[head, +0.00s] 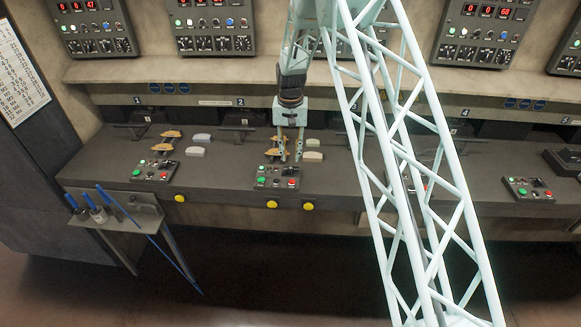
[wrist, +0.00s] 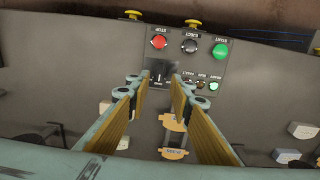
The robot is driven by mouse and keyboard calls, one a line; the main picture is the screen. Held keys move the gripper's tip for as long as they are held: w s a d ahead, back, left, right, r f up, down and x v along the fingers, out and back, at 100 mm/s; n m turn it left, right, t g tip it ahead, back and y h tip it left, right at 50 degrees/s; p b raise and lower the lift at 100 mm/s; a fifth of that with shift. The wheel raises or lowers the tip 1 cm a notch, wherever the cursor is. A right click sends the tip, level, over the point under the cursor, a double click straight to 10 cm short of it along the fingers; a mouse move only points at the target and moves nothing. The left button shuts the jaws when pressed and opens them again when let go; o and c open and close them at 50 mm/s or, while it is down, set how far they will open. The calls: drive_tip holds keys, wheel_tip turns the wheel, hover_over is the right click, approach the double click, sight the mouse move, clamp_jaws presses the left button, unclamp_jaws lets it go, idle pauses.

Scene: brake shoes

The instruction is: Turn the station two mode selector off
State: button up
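The station two control panel (head: 278,177) sits at the bench's front edge. In the wrist view the same panel (wrist: 213,62) appears upside down, with a red STOP button (wrist: 158,42), a black EJECT button (wrist: 190,46), and a green START button (wrist: 220,50). The dark mode selector (wrist: 158,75) appears between my fingertips, its pointer roughly upright in the picture; its setting is too small to read. My gripper (head: 291,158) points down just behind the panel in the head view. In the wrist view my gripper (wrist: 161,84) is open, its fingers apart; I cannot tell whether they touch the selector.
Tan brake shoes (head: 275,150) and a pale block (head: 312,156) lie behind the panel, close to my fingers. Station one's panel (head: 155,171) is to the left. Yellow buttons (head: 271,204) line the front edge. A side shelf (head: 120,212) holds bottles at left.

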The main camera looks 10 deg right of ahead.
sight(290, 169)
drive_tip(key=shift+f+p, duration=0.5)
drive_tip(key=shift+f, duration=3.05)
clamp_jaws()
